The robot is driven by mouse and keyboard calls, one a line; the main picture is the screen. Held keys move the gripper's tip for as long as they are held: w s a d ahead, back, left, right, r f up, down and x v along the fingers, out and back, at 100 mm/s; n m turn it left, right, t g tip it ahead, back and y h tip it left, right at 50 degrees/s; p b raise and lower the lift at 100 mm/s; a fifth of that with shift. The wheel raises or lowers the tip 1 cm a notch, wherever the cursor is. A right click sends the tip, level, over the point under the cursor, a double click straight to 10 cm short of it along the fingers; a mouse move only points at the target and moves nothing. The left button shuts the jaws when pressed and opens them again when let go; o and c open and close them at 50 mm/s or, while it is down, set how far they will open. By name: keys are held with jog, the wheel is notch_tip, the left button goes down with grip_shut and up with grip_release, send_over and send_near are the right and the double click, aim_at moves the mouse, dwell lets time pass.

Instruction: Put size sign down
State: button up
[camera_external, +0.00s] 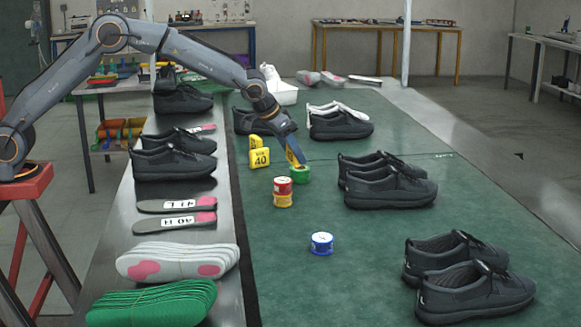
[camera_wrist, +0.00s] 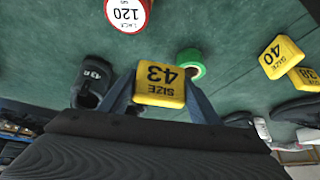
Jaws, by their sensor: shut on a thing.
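My gripper (camera_wrist: 160,92) is shut on a yellow size sign (camera_wrist: 160,83) that reads "SIZE 43", upside down in the wrist view. In the external view my gripper (camera_external: 294,158) is low over the green table, and only a sliver of the held sign shows. A green tape roll (camera_external: 300,174) lies right by the gripper; it also shows beside the sign in the wrist view (camera_wrist: 190,64). I cannot tell whether the sign touches the table. Two other yellow signs stand to the left, size 40 (camera_external: 260,158) and size 38 (camera_wrist: 305,77).
A red roll (camera_external: 283,186) sits on a yellow one (camera_external: 283,201), close in front of the gripper. A blue-white roll (camera_external: 321,244) lies nearer. Black shoe pairs (camera_external: 388,182) line the right side. Insoles (camera_external: 178,262) and more shoes occupy the left strip.

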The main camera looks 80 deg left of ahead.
jog(key=s+a+n+p, duration=0.2)
jog(key=s+a+p, duration=0.2)
jog(key=s+a, duration=0.5)
jog(key=shift+y, duration=0.4)
jog(key=f, duration=0.1)
jog(key=a+f, duration=0.1)
jog(key=f, duration=0.1)
jog(key=f+p, duration=0.1)
jog(key=f, duration=0.1)
jog(key=shift+w+a+f, duration=0.2)
jog(key=shift+w+a, duration=0.15)
jog(key=shift+a, duration=0.05)
jog(key=shift+f+p, duration=0.3)
jog(key=shift+f, duration=1.75)
jog(key=shift+f, duration=0.25)
jog(key=o, duration=1)
jog(key=shift+o, duration=0.5)
jog(key=shift+r, duration=0.1)
jog(key=shift+r, duration=0.1)
jog(key=shift+r, duration=0.3)
jog(key=b+v, duration=0.1)
jog(key=v, duration=1)
jog(key=shift+s+d+r, duration=0.15)
jog(key=shift+s+r, duration=0.05)
jog(key=shift+r, duration=0.05)
